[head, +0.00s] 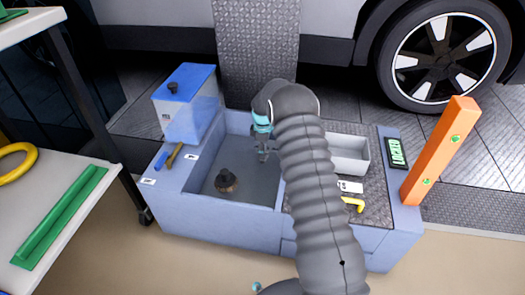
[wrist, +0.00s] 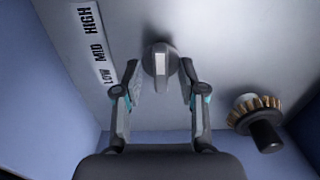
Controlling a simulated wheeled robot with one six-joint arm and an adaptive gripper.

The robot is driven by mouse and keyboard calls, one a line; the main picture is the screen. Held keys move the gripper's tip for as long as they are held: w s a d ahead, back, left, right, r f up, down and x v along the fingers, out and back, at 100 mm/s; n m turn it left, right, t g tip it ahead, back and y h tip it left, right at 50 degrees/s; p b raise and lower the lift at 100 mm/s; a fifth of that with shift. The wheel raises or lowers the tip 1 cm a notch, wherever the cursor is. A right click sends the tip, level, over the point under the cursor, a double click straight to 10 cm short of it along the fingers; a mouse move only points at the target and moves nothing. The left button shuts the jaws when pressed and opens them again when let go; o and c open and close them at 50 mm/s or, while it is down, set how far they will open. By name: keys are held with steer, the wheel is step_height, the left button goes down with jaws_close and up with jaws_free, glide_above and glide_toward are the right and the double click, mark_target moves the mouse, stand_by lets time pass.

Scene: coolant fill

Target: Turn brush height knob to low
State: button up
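The brush height knob (wrist: 160,62) is a dark round knob with a pale raised bar, on a grey panel in the wrist view. Its bar runs roughly up and down the picture; I cannot tell which mark it points to. A white label strip (wrist: 97,48) left of it reads HIGH, MID and LOW, with LOW nearest my gripper. My gripper (wrist: 160,80) is open, one finger on each side of the knob, with visible gaps. In the head view my gripper (head: 264,148) is low over the blue basin, and my arm hides the knob.
A round brush (wrist: 258,118) with tan bristles and a black handle is right of my gripper; it also shows on the basin floor (head: 227,181). Blue basin walls (wrist: 270,158) stand close by. A blue-and-white tank (head: 185,105) and an orange post (head: 438,150) flank the unit.

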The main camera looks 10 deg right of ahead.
steer(key=shift+r, duration=0.1)
step_height(320, 180, up, 12)
stand_by(0.5)
stand_by(0.5)
